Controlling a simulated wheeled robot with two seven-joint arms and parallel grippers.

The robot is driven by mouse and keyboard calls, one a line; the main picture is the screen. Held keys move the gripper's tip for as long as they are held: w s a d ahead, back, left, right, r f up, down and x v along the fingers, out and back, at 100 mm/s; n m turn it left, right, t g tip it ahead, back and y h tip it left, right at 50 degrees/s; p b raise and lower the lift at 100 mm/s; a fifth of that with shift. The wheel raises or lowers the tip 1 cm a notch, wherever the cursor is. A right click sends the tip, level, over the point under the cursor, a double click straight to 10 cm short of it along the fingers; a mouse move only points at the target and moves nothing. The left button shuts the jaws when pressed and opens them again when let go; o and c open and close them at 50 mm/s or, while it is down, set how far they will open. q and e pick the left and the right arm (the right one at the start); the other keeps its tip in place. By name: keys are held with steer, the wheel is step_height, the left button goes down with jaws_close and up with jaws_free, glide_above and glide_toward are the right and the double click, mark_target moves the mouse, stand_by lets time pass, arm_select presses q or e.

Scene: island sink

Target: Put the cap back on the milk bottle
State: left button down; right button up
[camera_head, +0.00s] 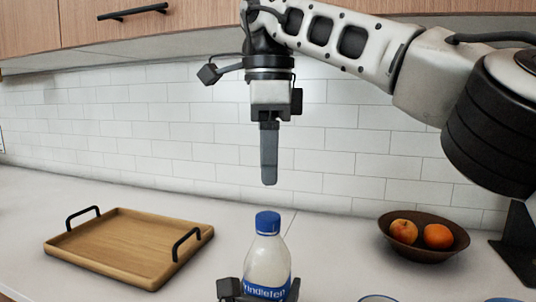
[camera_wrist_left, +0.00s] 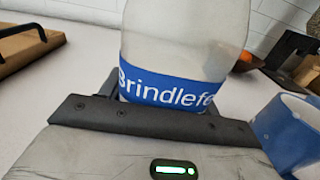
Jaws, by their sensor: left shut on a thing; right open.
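The milk bottle (camera_head: 267,262) stands upright at the bottom middle of the head view, clear with a blue label. The blue cap (camera_head: 268,222) sits on top of its neck; whether it is fully seated I cannot tell. My left gripper (camera_head: 261,290) is shut around the lower part of the bottle. The left wrist view shows the bottle's label (camera_wrist_left: 172,88) close up between the fingers; the cap is out of that view. My right gripper (camera_head: 269,184) points straight down above the cap, apart from it, empty and open, its fingers seen edge-on.
A wooden tray (camera_head: 68,250) with black handles lies on the counter at left. A brown bowl (camera_head: 425,252) with oranges stands at right. A blue mug (camera_wrist_left: 288,132) is close to the bottle's right in the left wrist view. The tiled wall is behind.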

mark_target(268, 216)
steer(key=n, duration=0.4)
steer(key=shift+r+n, duration=0.15)
steer(key=shift+n, duration=0.25)
steer(key=shift+f, duration=4)
steer(key=shift+c, duration=0.3)
